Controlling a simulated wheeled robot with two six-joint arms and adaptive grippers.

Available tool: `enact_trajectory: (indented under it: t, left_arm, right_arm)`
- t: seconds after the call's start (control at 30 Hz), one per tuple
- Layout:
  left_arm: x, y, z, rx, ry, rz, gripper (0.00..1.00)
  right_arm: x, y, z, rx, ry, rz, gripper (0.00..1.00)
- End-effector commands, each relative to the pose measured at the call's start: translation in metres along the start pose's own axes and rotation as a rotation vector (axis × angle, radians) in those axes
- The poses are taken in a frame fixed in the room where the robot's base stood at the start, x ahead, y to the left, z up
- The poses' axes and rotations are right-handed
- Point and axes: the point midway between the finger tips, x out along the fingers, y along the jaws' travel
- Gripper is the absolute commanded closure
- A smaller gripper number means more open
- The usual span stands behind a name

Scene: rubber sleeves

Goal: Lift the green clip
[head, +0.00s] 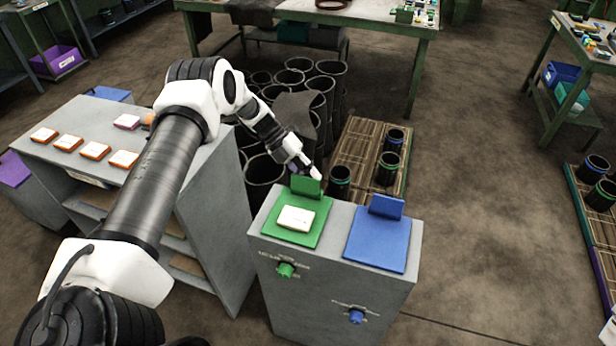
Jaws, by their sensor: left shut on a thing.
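The green clip (306,187) stands upright at the back edge of a green plate (318,228) on the grey stand. A white card or block (296,218) lies on the plate in front of the clip. My left gripper (313,174) reaches over from behind the stand and is shut on the top of the green clip. The fingertips are small here and partly hidden by the clip. My right gripper is not in view.
A blue plate with a blue clip (387,206) sits beside the green one. Green (286,270) and blue (356,316) knobs are on the stand's front. Black sleeves (340,181) stand behind, some on a wooden pallet (368,150). A grey cabinet (215,215) stands left.

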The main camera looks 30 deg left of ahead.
Motion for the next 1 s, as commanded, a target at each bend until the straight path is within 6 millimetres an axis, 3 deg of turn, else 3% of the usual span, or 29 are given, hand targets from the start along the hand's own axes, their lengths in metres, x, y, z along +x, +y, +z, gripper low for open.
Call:
enact_trajectory:
  t: [0.27,0.3,0.37,0.77,1.0]
  left_arm:
    - [0.002,0.002,-0.002,-0.003,0.006,0.002,1.00]
    - [0.003,0.002,-0.002,-0.003,0.006,0.001,0.70]
    - [0.002,0.002,-0.002,-0.003,0.005,0.001,0.49]
    - [-0.006,0.000,0.000,-0.001,0.000,-0.001,0.47]
    - [-0.059,0.000,0.001,0.000,-0.002,-0.001,0.47]
  right_arm:
    - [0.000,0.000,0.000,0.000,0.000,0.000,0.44]
    - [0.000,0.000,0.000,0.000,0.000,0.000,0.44]
    - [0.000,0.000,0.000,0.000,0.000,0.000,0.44]
    - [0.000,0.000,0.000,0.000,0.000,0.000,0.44]
    - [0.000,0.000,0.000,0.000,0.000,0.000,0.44]
